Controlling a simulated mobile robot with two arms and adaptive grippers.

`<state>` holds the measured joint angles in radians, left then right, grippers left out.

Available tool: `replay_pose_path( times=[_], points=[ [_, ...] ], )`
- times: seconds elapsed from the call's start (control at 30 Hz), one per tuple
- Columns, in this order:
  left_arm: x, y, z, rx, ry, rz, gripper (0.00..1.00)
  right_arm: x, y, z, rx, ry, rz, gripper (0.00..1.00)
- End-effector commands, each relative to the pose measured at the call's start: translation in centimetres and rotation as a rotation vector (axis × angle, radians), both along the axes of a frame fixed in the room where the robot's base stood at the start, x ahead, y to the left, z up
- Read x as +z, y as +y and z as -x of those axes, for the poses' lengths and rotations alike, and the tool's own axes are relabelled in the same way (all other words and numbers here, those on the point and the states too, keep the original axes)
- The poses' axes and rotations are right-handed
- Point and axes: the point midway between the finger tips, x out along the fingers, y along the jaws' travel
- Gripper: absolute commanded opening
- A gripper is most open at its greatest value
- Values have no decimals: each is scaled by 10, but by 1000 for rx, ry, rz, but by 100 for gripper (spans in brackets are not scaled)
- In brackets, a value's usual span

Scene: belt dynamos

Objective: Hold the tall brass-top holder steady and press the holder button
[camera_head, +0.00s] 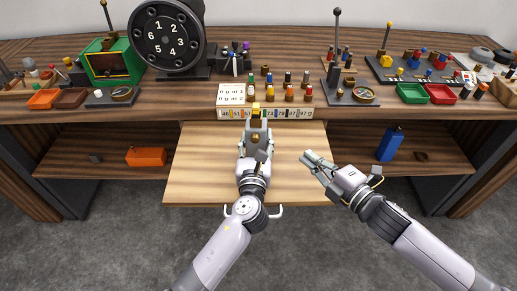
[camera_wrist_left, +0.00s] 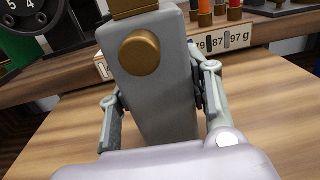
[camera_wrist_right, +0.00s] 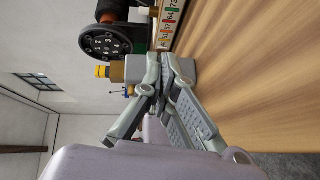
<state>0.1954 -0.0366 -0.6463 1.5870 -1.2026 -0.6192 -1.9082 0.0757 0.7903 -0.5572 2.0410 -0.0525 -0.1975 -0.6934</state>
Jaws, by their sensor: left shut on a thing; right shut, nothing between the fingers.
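The tall holder (camera_head: 257,126) is a grey upright block with a brass top, standing on the light wooden board. A yellow piece shows above the brass. My left gripper (camera_head: 255,147) is shut on the holder, one finger on each side in the left wrist view (camera_wrist_left: 155,105). The round brass button (camera_wrist_left: 139,53) is on the holder's face toward that camera, uncovered. My right gripper (camera_head: 308,158) is shut and empty, to the right of the holder and apart from it. In the right wrist view its fingertips (camera_wrist_right: 160,68) overlap the grey holder (camera_wrist_right: 184,72).
The light board (camera_head: 200,175) is mostly clear. Behind it stands a rack (camera_head: 230,113) with number labels and several small coloured-top pieces. A black numbered dial (camera_head: 167,35) stands at back left.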

Motion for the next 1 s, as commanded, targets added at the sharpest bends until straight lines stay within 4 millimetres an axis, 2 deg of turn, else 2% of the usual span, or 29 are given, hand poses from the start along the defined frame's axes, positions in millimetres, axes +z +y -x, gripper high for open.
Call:
replay_pose_path(
  times=[0.03,0.1,0.2,0.3,0.73,0.87,1.0],
  points=[
    [-4,1,1,2,6,-1,2,10,19,19,57,-27,10,0],
    [-4,1,1,2,6,-1,2,22,37,40,117,-59,20,0],
    [-4,1,1,2,6,-1,2,33,54,61,173,-87,25,0],
    [-4,1,1,2,6,-1,2,38,62,72,199,-101,27,0],
    [-3,1,1,2,6,-1,2,40,65,71,203,-105,25,0],
    [-3,1,1,2,6,-1,2,40,74,61,202,-108,24,0],
    [-3,1,1,2,6,-1,2,40,91,44,202,-108,22,0]
  ],
)
